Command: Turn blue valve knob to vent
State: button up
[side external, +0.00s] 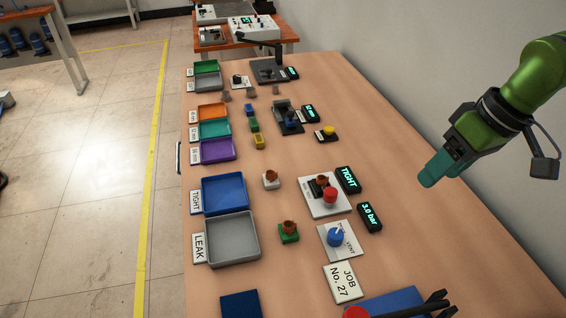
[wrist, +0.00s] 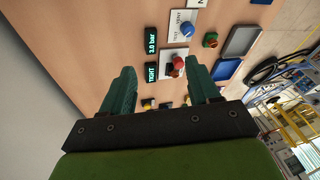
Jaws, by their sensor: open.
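The blue valve knob (side external: 335,237) sits on a white plate (side external: 351,246) lettered VENT, near the front middle of the table in the side view. A light pointer mark shows on the knob; I cannot tell its exact setting. The knob also shows at the top of the wrist view (wrist: 187,28). My gripper (side external: 428,181) is in the air to the right of the knob and above the table, apart from everything. In the wrist view its two teal fingers (wrist: 158,84) are spread apart with nothing between them.
A red knob (side external: 330,195) on a white plate stands just behind the blue knob. Displays read TIGHT (side external: 348,179) and 3.0 bar (side external: 370,217). A JOB No. 27 card (side external: 343,282) lies in front. Blue (side external: 223,194) and grey (side external: 232,239) trays stand left; a wall runs along the right.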

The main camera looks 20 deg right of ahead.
aim_at(337, 234)
jog(key=w+a+f+n+g+h, duration=0.1)
jog(key=w+a+f+n+h, duration=0.15)
jog(key=a+n, duration=0.35)
jog(key=w+a+f+n+g+h, duration=0.1)
jog(key=w+a+n, duration=0.25)
jog(key=a, duration=0.35)
jog(key=shift+n+y, duration=0.35)
notch_tip(337, 234, down, 17)
jog(key=shift+w+r, duration=0.1)
jog(key=shift+w, duration=0.05)
jog(key=shift+c, duration=0.4)
jog(key=c, duration=1)
